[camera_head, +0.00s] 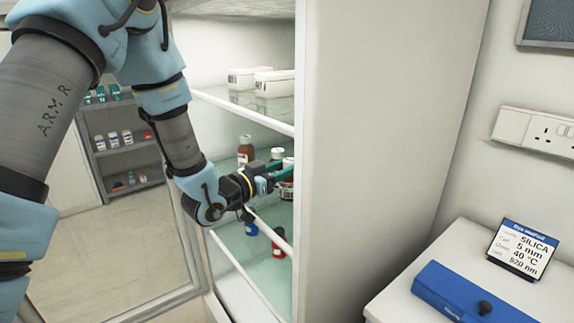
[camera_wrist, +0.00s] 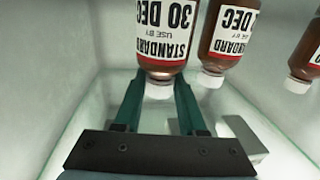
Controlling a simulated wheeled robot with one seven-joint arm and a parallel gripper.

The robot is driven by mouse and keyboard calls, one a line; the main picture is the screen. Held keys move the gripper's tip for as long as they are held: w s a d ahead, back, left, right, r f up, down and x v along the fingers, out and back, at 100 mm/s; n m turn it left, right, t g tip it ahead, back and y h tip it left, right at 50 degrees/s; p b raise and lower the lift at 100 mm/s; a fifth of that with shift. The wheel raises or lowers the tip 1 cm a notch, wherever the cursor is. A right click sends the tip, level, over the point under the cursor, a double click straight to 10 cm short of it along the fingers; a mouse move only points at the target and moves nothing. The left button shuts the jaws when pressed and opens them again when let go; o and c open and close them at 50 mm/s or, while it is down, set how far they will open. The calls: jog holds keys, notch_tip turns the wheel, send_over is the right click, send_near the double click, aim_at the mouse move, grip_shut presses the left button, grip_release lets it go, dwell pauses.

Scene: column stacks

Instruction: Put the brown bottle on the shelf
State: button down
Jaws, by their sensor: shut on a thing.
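My gripper (camera_head: 267,180) reaches into an open white cabinet at its middle level. In the wrist view its two teal fingers (camera_wrist: 160,88) are shut on a brown bottle (camera_wrist: 165,32) with a white cap and a "STANDARD 30 DEC" label.
A brown bottle (camera_head: 246,150) stands farther left on the middle level. White boxes (camera_head: 274,83) lie on the shelf above. The cabinet's side wall (camera_head: 365,150) is close right of my gripper.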

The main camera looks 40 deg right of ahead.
jog(key=shift+f, duration=0.2)
jog(key=shift+c, duration=2.4)
grip_release()
jog(key=shift+r, duration=0.15)
jog(key=shift+a, duration=0.1)
jog(key=a+b, duration=0.1)
jog(key=a, duration=0.2)
jog(key=a+b, duration=0.1)
jog(key=a, duration=0.3)
jog(key=a+b, duration=0.2)
jog(key=a, duration=0.1)
jog(key=shift+s+a, duration=0.3)
jog(key=shift+s, duration=0.05)
jog(key=shift+s+a, duration=0.1)
jog(key=shift+a, duration=0.5)
